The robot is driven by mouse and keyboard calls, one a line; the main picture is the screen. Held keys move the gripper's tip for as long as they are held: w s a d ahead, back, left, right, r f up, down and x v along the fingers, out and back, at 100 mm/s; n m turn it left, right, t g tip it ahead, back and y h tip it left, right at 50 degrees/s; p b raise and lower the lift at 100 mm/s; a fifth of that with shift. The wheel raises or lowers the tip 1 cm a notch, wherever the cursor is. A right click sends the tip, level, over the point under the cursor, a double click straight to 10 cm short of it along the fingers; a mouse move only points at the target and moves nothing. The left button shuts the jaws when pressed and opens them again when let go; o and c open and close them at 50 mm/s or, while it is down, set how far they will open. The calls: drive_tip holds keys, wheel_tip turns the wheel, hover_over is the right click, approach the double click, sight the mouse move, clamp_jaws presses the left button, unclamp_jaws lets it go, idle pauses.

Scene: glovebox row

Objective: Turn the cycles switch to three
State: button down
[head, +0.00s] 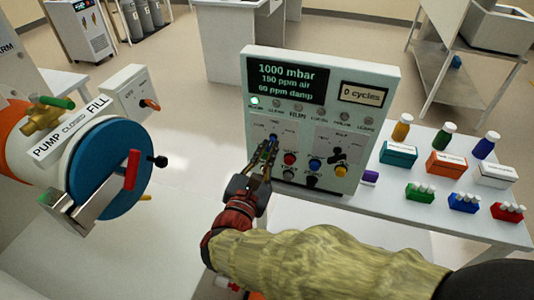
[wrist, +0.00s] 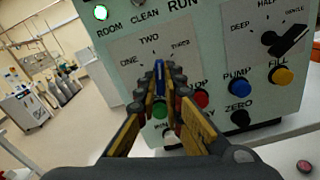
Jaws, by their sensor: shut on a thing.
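The cycles switch is a small blue knob (wrist: 159,70) on the front of the white control panel (wrist: 210,55), below the labels ONE, TWO and THREE. Its visible end points up, roughly toward TWO; the rest is hidden between my fingers. My gripper (wrist: 160,88) is shut on this knob, with a finger on each side. In the head view my gripper (head: 268,152) reaches up to the panel's lower left part from below. The panel's small display (head: 363,94) reads 0 cycles.
Red (wrist: 201,98), green (wrist: 160,110), blue (wrist: 237,87), yellow (wrist: 281,76) and black (wrist: 240,118) buttons sit close to my fingers. A black selector knob (wrist: 290,38) is at right. Bottles and boxes stand on the bench (head: 400,208). A blue round door (head: 108,172) is at left.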

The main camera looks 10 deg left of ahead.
drive_tip(key=shift+m, duration=0.3)
drive_tip(key=c, duration=2)
unclamp_jaws()
drive_tip(key=shift+o, duration=0.4)
drive_tip(key=s+a, duration=0.1)
drive_tip(key=s, duration=1.1)
